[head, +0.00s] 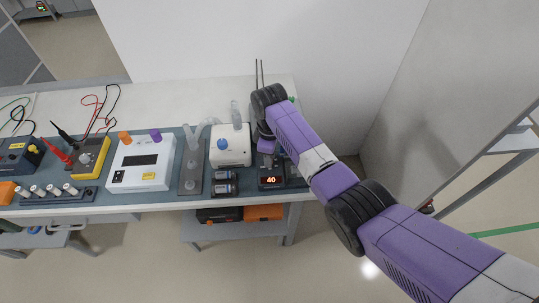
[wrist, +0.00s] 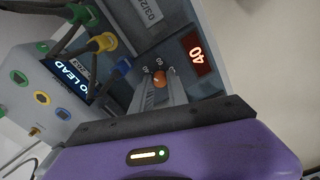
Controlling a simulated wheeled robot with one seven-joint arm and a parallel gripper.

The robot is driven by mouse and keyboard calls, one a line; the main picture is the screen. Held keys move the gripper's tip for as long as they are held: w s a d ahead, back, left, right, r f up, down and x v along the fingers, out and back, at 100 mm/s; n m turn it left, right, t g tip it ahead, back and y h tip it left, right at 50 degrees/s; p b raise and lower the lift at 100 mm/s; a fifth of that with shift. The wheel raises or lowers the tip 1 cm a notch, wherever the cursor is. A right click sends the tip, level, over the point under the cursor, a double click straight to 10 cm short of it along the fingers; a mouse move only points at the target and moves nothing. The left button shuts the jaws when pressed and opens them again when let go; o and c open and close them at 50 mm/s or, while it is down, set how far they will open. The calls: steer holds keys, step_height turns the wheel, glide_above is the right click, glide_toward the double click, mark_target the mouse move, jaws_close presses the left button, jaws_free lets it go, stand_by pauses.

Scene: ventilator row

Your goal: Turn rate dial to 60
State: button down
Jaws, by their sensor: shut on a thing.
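The orange rate dial (wrist: 160,78) sits on the dark front of a box in the wrist view, with small printed numerals beside it, partly too small to read. The box's red display (wrist: 196,54) reads 40. The display also shows in the head view (head: 270,180), again reading 40. My gripper (wrist: 160,84) has its two fingers on either side of the dial, shut on it. In the head view my gripper (head: 267,147) comes down over the box from behind, and the dial is hidden there.
A white device with a dark screen (wrist: 75,44) and coloured plugs stands close beside my gripper. In the head view, a white box with a blue knob (head: 230,146) and a white panel (head: 141,162) stand to the left. A wall rises behind the bench.

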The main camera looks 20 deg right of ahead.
steer(key=m+p, duration=0.1)
steer(key=m, duration=0.4)
steer(key=shift+r+m, duration=0.1)
steer(key=shift+m, duration=0.2)
steer(key=m, duration=0.5)
steer(key=shift+p, duration=0.4)
steer(key=shift+m, duration=0.4)
steer(key=c, duration=1.3)
jaws_free()
steer(key=shift+r, duration=3.85)
